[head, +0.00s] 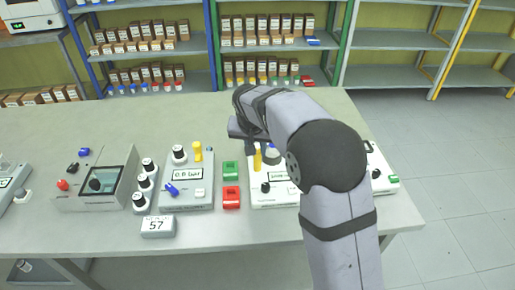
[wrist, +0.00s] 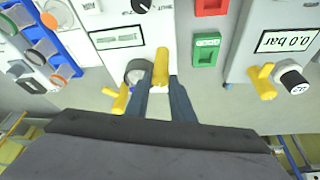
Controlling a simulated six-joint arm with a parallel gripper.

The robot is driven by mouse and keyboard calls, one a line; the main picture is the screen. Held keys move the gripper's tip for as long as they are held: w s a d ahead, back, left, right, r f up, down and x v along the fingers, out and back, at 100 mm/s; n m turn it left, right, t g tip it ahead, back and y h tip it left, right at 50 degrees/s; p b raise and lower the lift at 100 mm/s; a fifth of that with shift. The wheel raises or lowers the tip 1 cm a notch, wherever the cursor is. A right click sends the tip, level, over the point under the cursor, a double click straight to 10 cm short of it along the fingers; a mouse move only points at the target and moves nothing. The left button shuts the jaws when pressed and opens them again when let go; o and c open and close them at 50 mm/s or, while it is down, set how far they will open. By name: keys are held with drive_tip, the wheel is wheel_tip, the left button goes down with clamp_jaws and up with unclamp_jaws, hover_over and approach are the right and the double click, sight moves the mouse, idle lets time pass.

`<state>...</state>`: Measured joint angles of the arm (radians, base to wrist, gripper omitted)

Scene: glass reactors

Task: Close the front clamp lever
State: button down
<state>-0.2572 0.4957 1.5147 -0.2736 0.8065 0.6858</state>
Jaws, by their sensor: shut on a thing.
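A yellow clamp lever (wrist: 161,66) stands between the two blue-grey fingers of my gripper (wrist: 162,84) in the wrist view. The fingers are shut on it. A second yellow lever (wrist: 117,98) sits to the left, beside a round grey-rimmed part (wrist: 137,72), apart from the fingers. In the head view a yellow lever (head: 257,160) shows upright on the white unit (head: 262,199), under my gripper. My arm hides part of that unit, and the fingertips are hard to make out there.
A green block (head: 230,170) and a red block (head: 231,197) lie left of the white unit. The 0.0 bar box (head: 199,195) has its own yellow lever (head: 197,151) and a black knob (head: 179,153). A display reading 57 (head: 157,226) stands near the front edge.

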drive_tip(key=m+h, duration=0.1)
drive_tip(key=m, duration=0.1)
drive_tip(key=m+g+h, duration=0.1)
drive_tip(key=m, duration=0.2)
drive_tip(key=shift+w+a+m, duration=0.1)
drive_tip(key=shift+a+m, duration=0.1)
drive_tip(key=shift+m, duration=0.1)
idle(0.5)
drive_tip(key=c, duration=1.6)
unclamp_jaws()
drive_tip(key=shift+o, duration=0.2)
drive_tip(key=b+v, duration=0.1)
drive_tip(key=v, duration=0.6)
drive_tip(key=shift+r, duration=0.2)
